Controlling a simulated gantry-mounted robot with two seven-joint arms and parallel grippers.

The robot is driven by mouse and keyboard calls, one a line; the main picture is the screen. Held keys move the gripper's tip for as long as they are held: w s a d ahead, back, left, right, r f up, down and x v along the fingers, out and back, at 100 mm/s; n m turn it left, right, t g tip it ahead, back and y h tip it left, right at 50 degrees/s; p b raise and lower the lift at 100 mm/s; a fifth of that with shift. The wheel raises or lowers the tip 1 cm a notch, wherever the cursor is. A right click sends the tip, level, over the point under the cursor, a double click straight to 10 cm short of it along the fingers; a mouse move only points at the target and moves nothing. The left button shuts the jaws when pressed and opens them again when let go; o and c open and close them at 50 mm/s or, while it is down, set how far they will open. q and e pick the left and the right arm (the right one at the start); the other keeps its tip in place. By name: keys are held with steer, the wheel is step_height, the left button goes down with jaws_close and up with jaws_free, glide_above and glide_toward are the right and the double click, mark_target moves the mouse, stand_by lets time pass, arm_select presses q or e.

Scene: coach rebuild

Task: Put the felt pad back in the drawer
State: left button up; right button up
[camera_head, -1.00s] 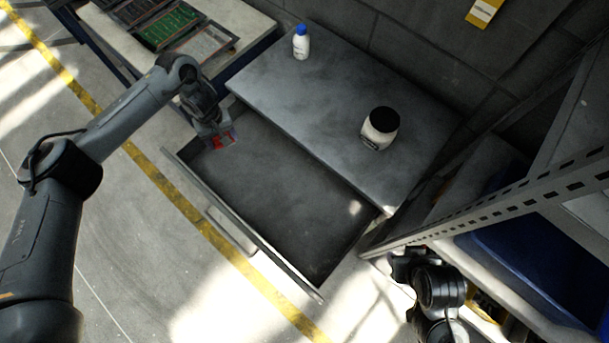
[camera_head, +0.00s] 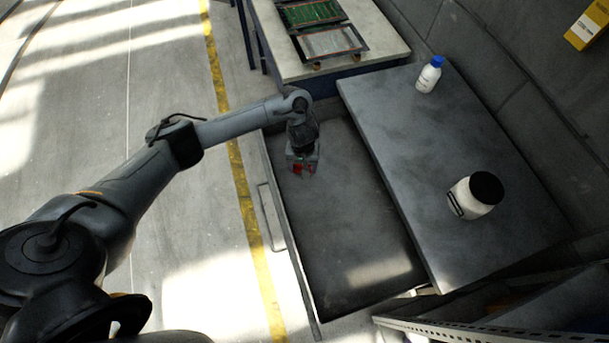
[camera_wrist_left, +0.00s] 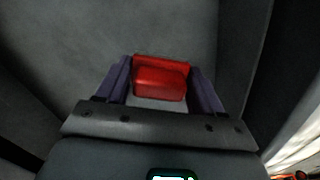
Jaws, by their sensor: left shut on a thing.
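The drawer (camera_head: 345,240) is pulled open from under a grey metal top, and its dark floor looks bare apart from the spot at my gripper. My left gripper (camera_head: 303,172) is over the drawer's upper end, pointing down. It is shut on a red piece, seemingly the felt pad (camera_head: 297,168). In the left wrist view the red pad (camera_wrist_left: 160,82) sits between the two fingers of the gripper (camera_wrist_left: 161,72), with grey drawer surface beyond it. I cannot tell whether the pad touches the drawer floor. My right gripper is not in view.
A pale bench (camera_head: 375,25) with circuit boards (camera_head: 312,12) adjoins the drawer's upper end. Open floor lies left of the drawer.

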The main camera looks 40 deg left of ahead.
arm_select(q)
step_height(320, 180, down, 5)
steer(key=shift+f+b, duration=0.1)
steer(key=shift+b, duration=0.9)
steer(key=shift+w, duration=0.1)
steer(key=o, duration=0.9)
steer(key=shift+o, duration=0.2)
